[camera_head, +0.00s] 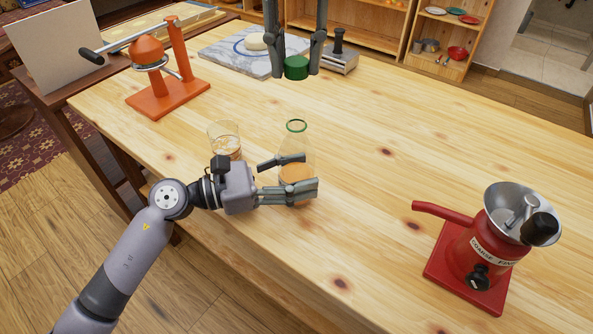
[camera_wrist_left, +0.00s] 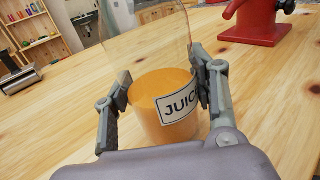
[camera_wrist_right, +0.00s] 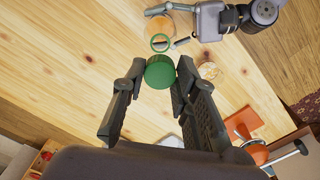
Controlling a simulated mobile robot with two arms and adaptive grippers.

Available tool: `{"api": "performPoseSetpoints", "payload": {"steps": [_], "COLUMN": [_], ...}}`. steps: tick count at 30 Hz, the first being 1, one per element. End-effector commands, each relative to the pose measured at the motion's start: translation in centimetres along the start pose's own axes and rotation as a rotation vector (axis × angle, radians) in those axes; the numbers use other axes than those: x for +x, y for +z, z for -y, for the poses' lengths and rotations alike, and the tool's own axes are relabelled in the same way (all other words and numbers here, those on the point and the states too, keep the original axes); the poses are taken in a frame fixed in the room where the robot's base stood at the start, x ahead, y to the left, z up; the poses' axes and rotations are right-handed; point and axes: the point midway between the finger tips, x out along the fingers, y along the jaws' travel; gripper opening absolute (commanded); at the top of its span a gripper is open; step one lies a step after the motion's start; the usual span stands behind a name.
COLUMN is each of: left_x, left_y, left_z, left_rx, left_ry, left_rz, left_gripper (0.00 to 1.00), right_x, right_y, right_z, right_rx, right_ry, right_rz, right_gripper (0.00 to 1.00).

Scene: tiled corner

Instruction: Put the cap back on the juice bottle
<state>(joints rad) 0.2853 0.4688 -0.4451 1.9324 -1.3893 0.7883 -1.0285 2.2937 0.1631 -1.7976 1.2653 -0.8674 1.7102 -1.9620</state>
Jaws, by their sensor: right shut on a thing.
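The juice bottle (camera_head: 297,150) is clear glass with a green ring at its open mouth and orange juice low inside. It stands upright on the table; its JUICE label (camera_wrist_left: 180,105) shows in the left wrist view. My left gripper (camera_head: 300,175) has its fingers apart on either side of the bottle's lower body, very close to the glass. My right gripper (camera_head: 296,66) is shut on the green cap (camera_wrist_right: 160,71). It holds the cap in the air, above and beyond the bottle in the head view, apart from the mouth.
A glass (camera_head: 225,138) stands just left of the bottle. A red grinder (camera_head: 478,262) is at the right, an orange press (camera_head: 168,92) at the back left. A marble board (camera_head: 225,55) and a metal box (camera_head: 340,62) lie at the back. The table's middle right is clear.

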Motion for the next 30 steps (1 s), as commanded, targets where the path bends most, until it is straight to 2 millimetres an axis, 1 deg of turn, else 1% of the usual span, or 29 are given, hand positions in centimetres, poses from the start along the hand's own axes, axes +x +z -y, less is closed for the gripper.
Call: {"api": "performPoseSetpoints", "payload": {"steps": [1, 2, 21, 23, 25, 30], "left_x": [0.0, 0.0, 0.0, 0.0, 0.0, 0.0], "left_y": [0.0, 0.0, 0.0, 0.0, 0.0, 0.0], "left_z": [0.0, 0.0, 0.0, 0.0, 0.0, 0.0], "left_rx": [0.0, 0.0, 0.0, 0.0, 0.0, 0.0], "left_ry": [0.0, 0.0, 0.001, 0.001, 0.001, 0.001], "left_rz": [0.0, 0.0, -0.001, -0.001, 0.0, 0.0], "left_gripper": [0.46, 0.44, 0.02, 0.02, 0.02, 0.02], "right_x": [0.0, 0.0, 0.0, 0.1, 0.8, 3.3], "right_y": [0.0, 0.0, 0.0, 0.0, 0.0, 0.1], "right_z": [0.0, 0.0, 0.0, 0.0, 0.0, 0.0], "right_rx": [0.0, 0.0, 0.0, 0.0, -0.001, -0.001], "right_ry": [0.0, 0.0, 0.0, 0.0, 0.003, 0.006], "right_rz": [0.0, 0.0, 0.0, 0.001, 0.003, 0.005], "right_gripper": [0.19, 0.19, 0.19, 0.19, 0.19, 0.19]}}
